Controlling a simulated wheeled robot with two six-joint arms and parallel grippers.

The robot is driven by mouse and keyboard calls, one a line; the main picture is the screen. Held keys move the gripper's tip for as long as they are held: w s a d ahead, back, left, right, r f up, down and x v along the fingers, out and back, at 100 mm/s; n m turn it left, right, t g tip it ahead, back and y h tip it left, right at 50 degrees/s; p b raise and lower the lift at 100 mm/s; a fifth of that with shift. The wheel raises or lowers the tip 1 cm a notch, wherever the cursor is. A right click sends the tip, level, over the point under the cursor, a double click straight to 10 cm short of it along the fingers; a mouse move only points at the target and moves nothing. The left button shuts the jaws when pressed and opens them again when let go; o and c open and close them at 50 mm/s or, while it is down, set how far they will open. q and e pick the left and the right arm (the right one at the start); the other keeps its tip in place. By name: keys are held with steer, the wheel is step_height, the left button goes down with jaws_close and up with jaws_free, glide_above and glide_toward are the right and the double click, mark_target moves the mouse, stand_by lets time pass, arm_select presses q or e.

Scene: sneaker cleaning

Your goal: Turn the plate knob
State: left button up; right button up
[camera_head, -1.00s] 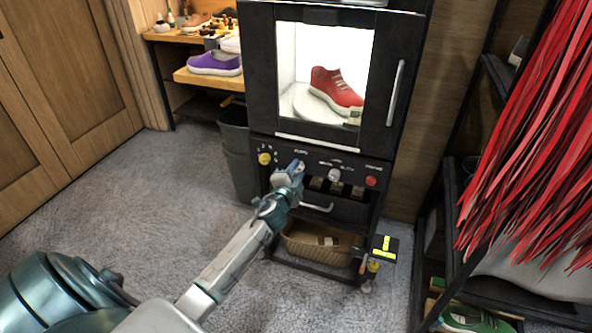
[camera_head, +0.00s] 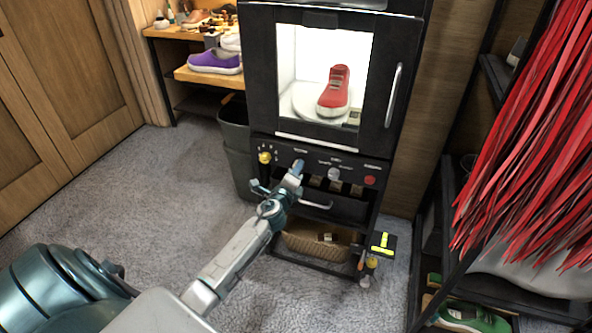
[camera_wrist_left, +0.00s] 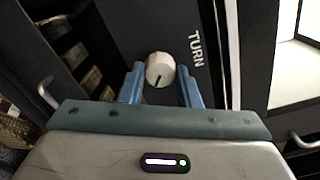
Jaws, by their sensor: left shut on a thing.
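The white knob (camera_wrist_left: 160,70) with a dark pointer line sits on the dark panel beside the word TURN in the left wrist view. My left gripper's blue fingers lie on both sides of it, shut on it. In the head view my left gripper (camera_head: 296,168) is at the cabinet's control panel and mostly hides this knob. Behind the glass door above, a red sneaker (camera_head: 335,90) stands on a round white plate (camera_head: 299,103), its toe toward the front. My right gripper is not in view.
A yellow knob (camera_head: 264,158), a white knob (camera_head: 333,174) and a red button (camera_head: 370,180) share the panel. A door handle (camera_head: 394,95) and a drawer handle (camera_head: 316,205) stick out. A grey bin (camera_head: 239,150) stands at the left; carpet is open in front.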

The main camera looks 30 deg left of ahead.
arm_select(q)
steer(key=shift+f+m, duration=0.1)
steer(key=shift+m, duration=0.3)
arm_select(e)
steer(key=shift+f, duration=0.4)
arm_select(q)
steer(key=o, duration=1)
steer(key=shift+s, duration=0.15)
steer(key=v, duration=1)
steer(key=shift+s, duration=0.3)
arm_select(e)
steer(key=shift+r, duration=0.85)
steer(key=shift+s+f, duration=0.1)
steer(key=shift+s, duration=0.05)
